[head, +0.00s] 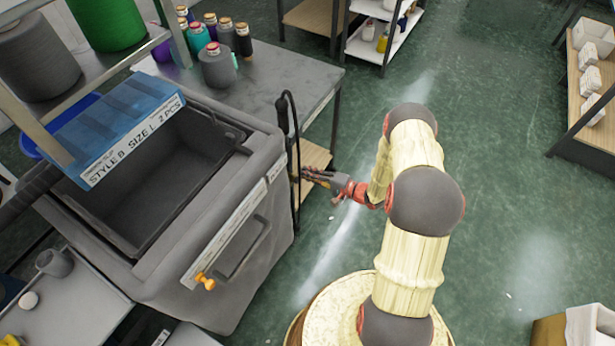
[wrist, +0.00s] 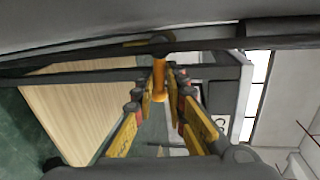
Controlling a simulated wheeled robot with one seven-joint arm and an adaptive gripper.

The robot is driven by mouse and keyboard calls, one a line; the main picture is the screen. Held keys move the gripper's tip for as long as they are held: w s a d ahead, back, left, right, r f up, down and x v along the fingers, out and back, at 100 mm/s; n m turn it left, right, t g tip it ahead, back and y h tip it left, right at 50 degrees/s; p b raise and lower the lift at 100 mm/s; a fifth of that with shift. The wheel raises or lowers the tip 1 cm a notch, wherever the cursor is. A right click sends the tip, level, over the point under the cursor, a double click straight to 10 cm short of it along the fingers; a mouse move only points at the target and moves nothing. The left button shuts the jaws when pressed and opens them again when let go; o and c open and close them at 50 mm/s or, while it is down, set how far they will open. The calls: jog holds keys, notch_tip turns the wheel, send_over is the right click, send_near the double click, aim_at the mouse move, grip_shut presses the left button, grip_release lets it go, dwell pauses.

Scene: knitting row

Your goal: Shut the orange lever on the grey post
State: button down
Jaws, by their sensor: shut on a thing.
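The orange lever (wrist: 159,72) shows in the wrist view between the fingertips of my gripper (wrist: 164,90), which is shut on it. The lever's upper end meets a dark grey bar, which looks like the post (wrist: 100,75) running across the wrist view. In the head view my gripper (head: 312,176) is beside the slim dark upright post (head: 291,140) at the right side of the grey machine. The lever cannot be made out in the head view.
The large grey machine (head: 262,135) with an open bin stands left of my gripper. A yellow-orange knob (head: 205,281) sits on its front. A grey table (head: 290,75) with thread cones is behind. The green floor to the right is mostly clear.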

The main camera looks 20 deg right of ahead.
jog(key=shift+w+d+r+n+h, duration=0.15)
jog(key=shift+r+n+h, duration=0.15)
jog(key=shift+r+n, duration=0.2)
dwell(0.3)
jog(key=c, duration=2.1)
grip_release()
jog(key=shift+o, duration=1.3)
jog(key=shift+f, duration=0.15)
jog(key=v, duration=1.2)
jog(key=shift+f, duration=0.15)
